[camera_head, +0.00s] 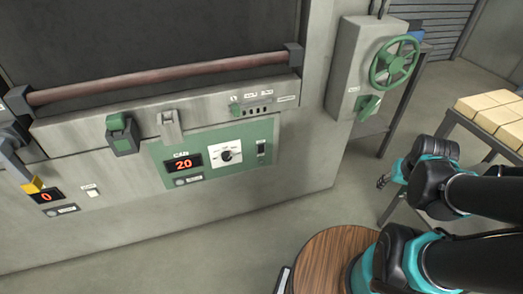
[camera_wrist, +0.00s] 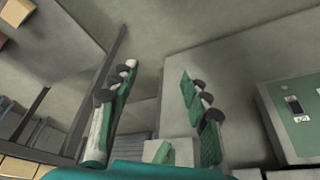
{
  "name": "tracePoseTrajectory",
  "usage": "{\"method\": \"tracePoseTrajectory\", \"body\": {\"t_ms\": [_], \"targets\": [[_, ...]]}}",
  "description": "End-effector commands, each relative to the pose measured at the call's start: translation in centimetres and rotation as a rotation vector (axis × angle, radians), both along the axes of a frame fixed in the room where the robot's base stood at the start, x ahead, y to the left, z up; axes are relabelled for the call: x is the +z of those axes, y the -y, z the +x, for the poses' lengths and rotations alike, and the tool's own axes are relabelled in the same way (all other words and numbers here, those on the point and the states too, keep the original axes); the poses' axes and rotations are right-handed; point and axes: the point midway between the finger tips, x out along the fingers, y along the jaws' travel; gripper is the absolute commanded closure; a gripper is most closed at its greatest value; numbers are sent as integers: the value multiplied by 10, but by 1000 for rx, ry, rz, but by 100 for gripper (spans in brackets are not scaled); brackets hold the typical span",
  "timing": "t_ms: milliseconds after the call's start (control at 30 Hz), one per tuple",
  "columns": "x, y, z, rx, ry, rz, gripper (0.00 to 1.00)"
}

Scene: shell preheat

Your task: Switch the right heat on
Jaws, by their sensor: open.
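The green control panel (camera_head: 218,157) is on the front of the grey machine. It carries a display reading 20, a round dial (camera_head: 226,153) and a small dark switch (camera_head: 261,148) at its right end. No label naming a right heat is readable. The panel's end also shows at the right edge of the wrist view, with the switch (camera_wrist: 293,104) on it. My gripper (camera_head: 384,181) is right of the machine, well apart from the panel. In the wrist view my gripper (camera_wrist: 158,82) has its fingers spread with nothing between them. The switch's position is too small to tell.
A grey box with a green handwheel (camera_head: 394,63) and a green lever (camera_head: 369,105) juts out right of the panel. A table with pale blocks (camera_head: 492,113) stands at the right. A horizontal bar (camera_head: 160,78) crosses the machine's front.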

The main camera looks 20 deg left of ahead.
Motion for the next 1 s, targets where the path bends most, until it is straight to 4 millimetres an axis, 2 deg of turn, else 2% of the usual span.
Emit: {"method": "tracePoseTrajectory", "body": {"t_ms": [33, 167, 267, 367, 400, 567, 700, 867, 1000], "targets": [[0, 0, 0, 0, 0, 0, 56], [1, -4, 4, 32, -1, -8, 72], [5, -14, 14, 116, -2, -29, 85], [10, -33, 31, 260, -2, -66, 97], [12, -43, 39, 329, -2, -84, 100], [16, -89, 67, 624, 5, -160, 100], [17, -136, 87, 879, 17, -228, 100], [14, -195, 102, 1171, 37, -305, 100], [8, -251, 107, 1425, 62, -373, 100]]}}
